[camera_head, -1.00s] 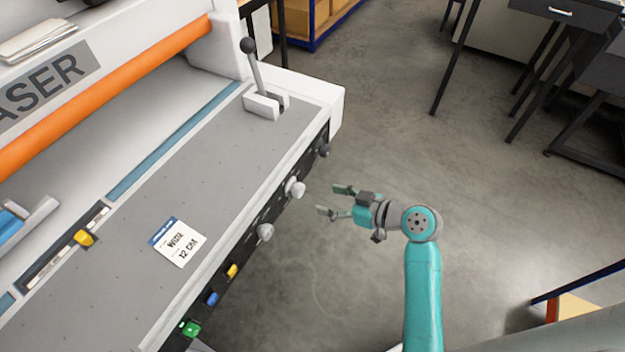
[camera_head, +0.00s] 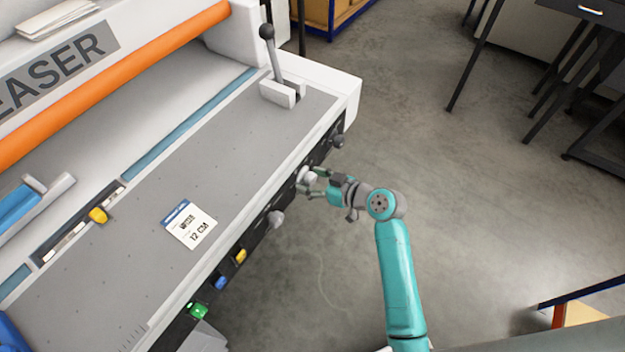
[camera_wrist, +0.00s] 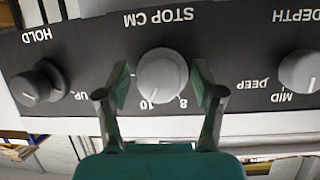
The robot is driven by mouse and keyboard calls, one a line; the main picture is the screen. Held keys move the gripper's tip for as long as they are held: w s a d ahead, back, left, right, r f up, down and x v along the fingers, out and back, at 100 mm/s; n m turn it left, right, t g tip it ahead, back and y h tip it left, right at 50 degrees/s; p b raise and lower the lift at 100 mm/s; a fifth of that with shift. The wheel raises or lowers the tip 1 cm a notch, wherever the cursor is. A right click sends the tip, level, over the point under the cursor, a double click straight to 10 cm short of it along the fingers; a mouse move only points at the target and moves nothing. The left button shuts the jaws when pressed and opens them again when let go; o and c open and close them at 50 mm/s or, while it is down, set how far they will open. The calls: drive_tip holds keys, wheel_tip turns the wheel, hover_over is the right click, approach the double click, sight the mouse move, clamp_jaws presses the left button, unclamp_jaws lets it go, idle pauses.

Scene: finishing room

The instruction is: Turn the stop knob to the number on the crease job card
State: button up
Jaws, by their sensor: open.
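The stop knob (camera_wrist: 162,72) is a pale grey round knob under the label "STOP CM", which appears upside down in the wrist view. The numbers 8 and 10 show beside it; its small mark appears to face near the 10. In the head view the knob (camera_head: 306,176) is on the machine's dark front panel. My gripper (camera_wrist: 160,86) is open, with one finger on each side of the knob; I cannot tell whether they touch it. My gripper (camera_head: 311,182) partly covers the knob in the head view. The job card (camera_head: 190,224) lies on the grey bed and reads "12 CM".
The HOLD knob (camera_wrist: 39,84) and DEPTH knob (camera_wrist: 299,71) flank the stop knob. Yellow (camera_head: 240,256), blue (camera_head: 221,282) and green (camera_head: 198,311) controls sit along the panel. A lever (camera_head: 273,52) stands on the bed.

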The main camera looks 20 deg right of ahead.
drive_tip(key=c, duration=1.1)
drive_tip(key=shift+c, duration=0.2)
drive_tip(key=m+y, duration=0.1)
drive_tip(key=m, duration=0.1)
drive_tip(key=m+g+y, duration=0.1)
drive_tip(key=m, duration=0.1)
drive_tip(key=shift+d+g, duration=0.1)
drive_tip(key=shift+g, duration=0.2)
drive_tip(key=m+g+y, duration=0.1)
drive_tip(key=m+y, duration=0.2)
drive_tip(key=m, duration=0.1)
drive_tip(key=o, duration=1.1)
